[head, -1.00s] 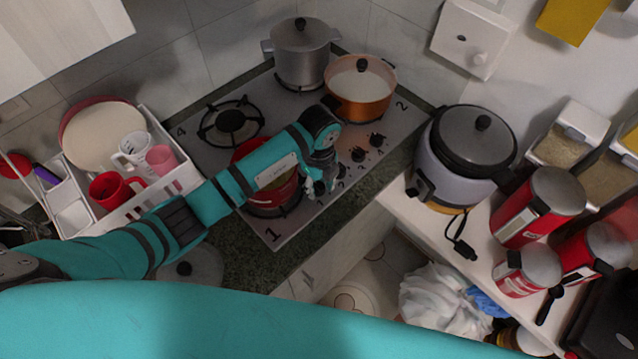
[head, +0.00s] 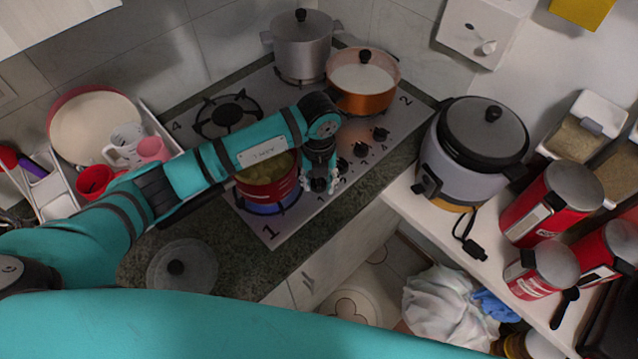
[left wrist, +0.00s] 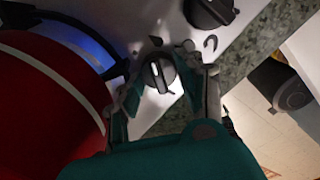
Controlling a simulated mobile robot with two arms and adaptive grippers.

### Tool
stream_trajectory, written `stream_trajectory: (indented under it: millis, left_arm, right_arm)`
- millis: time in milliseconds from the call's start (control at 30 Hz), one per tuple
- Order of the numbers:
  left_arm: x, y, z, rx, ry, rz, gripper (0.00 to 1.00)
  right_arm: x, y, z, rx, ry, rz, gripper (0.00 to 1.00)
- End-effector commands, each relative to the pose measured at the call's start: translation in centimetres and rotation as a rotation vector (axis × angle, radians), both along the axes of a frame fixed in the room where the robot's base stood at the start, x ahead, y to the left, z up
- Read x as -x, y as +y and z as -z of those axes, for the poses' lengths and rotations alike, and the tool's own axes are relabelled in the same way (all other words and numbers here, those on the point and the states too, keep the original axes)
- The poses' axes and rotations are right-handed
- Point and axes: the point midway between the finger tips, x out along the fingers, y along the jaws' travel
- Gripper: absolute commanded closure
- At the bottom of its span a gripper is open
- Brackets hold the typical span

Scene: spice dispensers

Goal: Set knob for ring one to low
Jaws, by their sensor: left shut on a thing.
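The knob for ring one (left wrist: 160,76) is black with a white pointer line, at the stove's front edge in the left wrist view. Its line runs slightly slanted, toward the lower right of that picture. My left gripper (left wrist: 161,84) is shut on this knob, one finger on each side. In the head view my left gripper (head: 321,182) comes down over the knob and mostly hides it. Ring one (head: 272,207), by the printed 1, shows a blue flame under a red pot (head: 268,180). My right gripper is not in view.
Other knobs (head: 361,150) run along the stove edge beside my gripper. An orange pot (head: 362,98) and a grey pot (head: 302,55) stand behind. A glass lid (head: 182,281) lies on the front left counter. A rice cooker (head: 460,178) stands at right.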

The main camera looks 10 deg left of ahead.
Motion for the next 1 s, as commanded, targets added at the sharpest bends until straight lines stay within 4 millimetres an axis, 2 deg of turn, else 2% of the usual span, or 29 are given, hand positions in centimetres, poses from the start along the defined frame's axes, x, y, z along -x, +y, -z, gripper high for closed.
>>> stream_trajectory:
  millis: [33,300,867,900,1000]
  left_arm:
    - [-0.2,0.1,0.2,0.0,-0.004,0.026,0.95]
    - [-0.1,0.1,0.0,0.0,-0.004,0.13,0.95]
    - [-0.1,0.1,-0.1,0.001,-0.004,0.158,0.95]
    - [-0.1,0.1,-0.1,0.001,-0.004,0.158,0.59]
    - [-0.1,0.1,-0.1,0.0,-0.003,0.158,0.46]
  right_arm:
    - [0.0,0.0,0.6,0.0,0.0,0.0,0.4]
    - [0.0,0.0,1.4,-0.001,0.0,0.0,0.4]
    - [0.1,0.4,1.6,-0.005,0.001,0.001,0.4]
    - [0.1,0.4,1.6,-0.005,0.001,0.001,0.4]
    - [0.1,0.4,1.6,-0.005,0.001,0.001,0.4]
